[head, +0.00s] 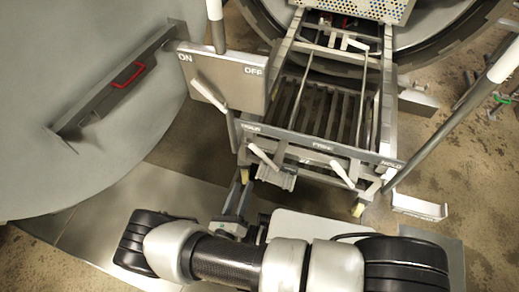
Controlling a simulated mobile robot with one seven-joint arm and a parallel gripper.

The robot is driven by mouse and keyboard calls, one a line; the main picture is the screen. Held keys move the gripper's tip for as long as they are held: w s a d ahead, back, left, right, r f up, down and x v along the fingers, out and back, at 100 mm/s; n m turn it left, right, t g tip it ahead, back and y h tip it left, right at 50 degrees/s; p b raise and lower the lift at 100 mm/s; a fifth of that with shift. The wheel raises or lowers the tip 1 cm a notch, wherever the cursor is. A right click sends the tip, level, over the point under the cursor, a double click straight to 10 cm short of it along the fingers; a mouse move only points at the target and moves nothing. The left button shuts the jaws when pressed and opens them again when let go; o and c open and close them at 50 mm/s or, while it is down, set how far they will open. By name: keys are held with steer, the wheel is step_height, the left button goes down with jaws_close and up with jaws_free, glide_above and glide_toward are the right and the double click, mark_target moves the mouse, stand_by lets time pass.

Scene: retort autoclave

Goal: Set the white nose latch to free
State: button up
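The trolley's grey front bar (300,143) carries labels; the middle one seems to read FREE and the right one HOLD, while the left one is unclear. Two white levers sit below this bar. The left lever (262,157) and the right lever (342,174) both tilt up to the left. The right one lies below and between FREE and HOLD. I cannot tell for certain which is the nose latch. My arm (230,258) lies folded across the bottom, nearer than the trolley and apart from both levers.
A grey panel (240,79) marked ON and OFF, with a white lever (208,92), stands left of the trolley. The round door (80,60) with a red handle (128,74) fills the left. A pale pole (465,110) slants at right. Brown floor shows around the trolley.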

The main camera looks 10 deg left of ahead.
mark_target(256, 153)
steer(key=w, duration=0.5)
steer(key=w+d+b, duration=0.1)
steer(key=w, duration=0.5)
steer(key=w+b, duration=0.1)
steer(key=w, duration=0.4)
steer(key=shift+w+d, duration=0.2)
steer(key=shift+w, duration=0.05)
steer(key=shift+c, duration=0.3)
jaws_close()
